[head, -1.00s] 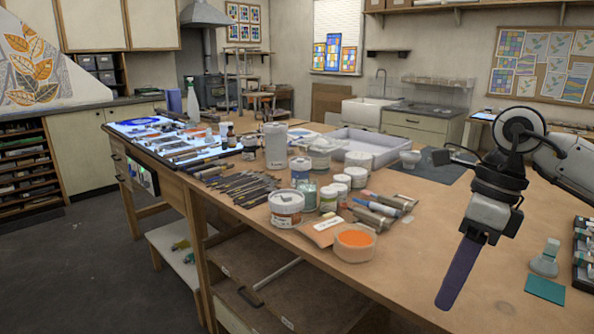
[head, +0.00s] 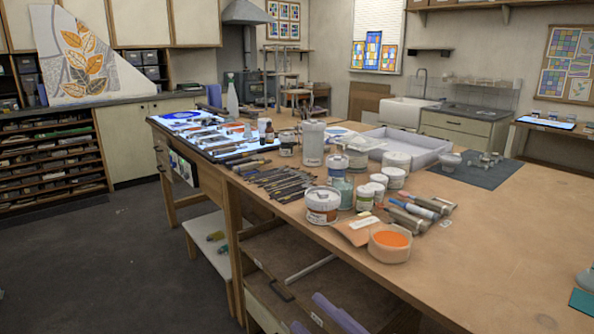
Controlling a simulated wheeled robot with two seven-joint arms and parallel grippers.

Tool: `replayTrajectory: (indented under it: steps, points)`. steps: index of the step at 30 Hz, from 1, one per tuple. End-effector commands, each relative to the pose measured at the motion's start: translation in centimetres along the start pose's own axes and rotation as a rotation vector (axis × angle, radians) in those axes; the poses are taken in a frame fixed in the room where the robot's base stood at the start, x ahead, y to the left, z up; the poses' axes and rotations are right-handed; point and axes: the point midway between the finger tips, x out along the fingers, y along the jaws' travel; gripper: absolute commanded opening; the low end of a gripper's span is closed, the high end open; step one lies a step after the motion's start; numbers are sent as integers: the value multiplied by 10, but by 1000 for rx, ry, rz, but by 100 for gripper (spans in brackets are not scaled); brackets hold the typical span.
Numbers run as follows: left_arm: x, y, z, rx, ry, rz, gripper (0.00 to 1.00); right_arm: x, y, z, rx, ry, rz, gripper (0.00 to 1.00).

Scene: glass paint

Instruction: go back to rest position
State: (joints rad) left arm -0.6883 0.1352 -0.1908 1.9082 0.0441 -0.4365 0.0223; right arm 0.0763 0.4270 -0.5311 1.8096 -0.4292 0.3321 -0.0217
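The wooden workbench (head: 478,244) runs from the centre to the right.
On the bench near edge stand an orange-filled bowl (head: 389,244) and a labelled jar (head: 322,205). Brushes, a white tray (head: 425,150) and a lit panel (head: 180,117) lie farther back. Below is a lower shelf (head: 290,255). The floor (head: 105,245) at left is clear.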

Motion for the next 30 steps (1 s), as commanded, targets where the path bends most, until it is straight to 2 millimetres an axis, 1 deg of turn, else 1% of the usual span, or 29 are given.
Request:
replayTrajectory:
  steps: [1, 2, 3, 5, 6, 7, 8, 9, 11, 12, 15, 16, 18, 21, 23, 30]
  points:
    - [0, 0, 0, 0, 0, 0, 100, -20, -16, 25, 122, -131, 32, 38]
    - [0, 0, 0, 0, 0, 0, 100, -34, -26, 40, 191, -210, 49, 38]
    - [0, 0, 0, 0, 0, 0, 100, -54, -40, 60, 280, -317, 68, 38]
    - [0, 0, 0, 0, 0, 0, 100, -86, -62, 84, 401, -463, 90, 38]
    - [0, 0, 0, 0, 0, 0, 100, -109, -80, 96, 477, -556, 100, 38]
    - [0, 0, 0, 0, 0, 0, 100, -126, -93, 104, 531, -623, 105, 38]
    - [0, 0, 0, 0, 0, 1, 100, -144, -106, 111, 583, -690, 110, 38]
    - [0, 0, 0, 0, 0, 0, 100, -168, -123, 117, 650, -772, 116, 38]
    - [0, 0, 0, 0, 0, 1, 100, -203, -149, 122, 742, -889, 120, 38]
    - [0, 0, 0, 0, 0, 1, 100, -224, -165, 123, 797, -959, 122, 38]
    - [0, 0, 0, 0, 1, 1, 100, -270, -198, 119, 907, -1103, 122, 38]
    - [0, 0, 0, 0, 1, 1, 100, -281, -205, 118, 933, -1136, 122, 38]
    - [0, 0, 0, 0, 1, 0, 100, -300, -219, 113, 981, -1197, 120, 38]
    - [0, 0, -1, 1, 1, 0, 100, -316, -230, 108, 1018, -1246, 120, 38]
    - [0, 0, -1, 0, 1, 0, 100, -319, -232, 107, 1027, -1256, 119, 38]
    - [0, 0, -1, 0, 1, 0, 100, -319, -232, 107, 1027, -1256, 119, 38]
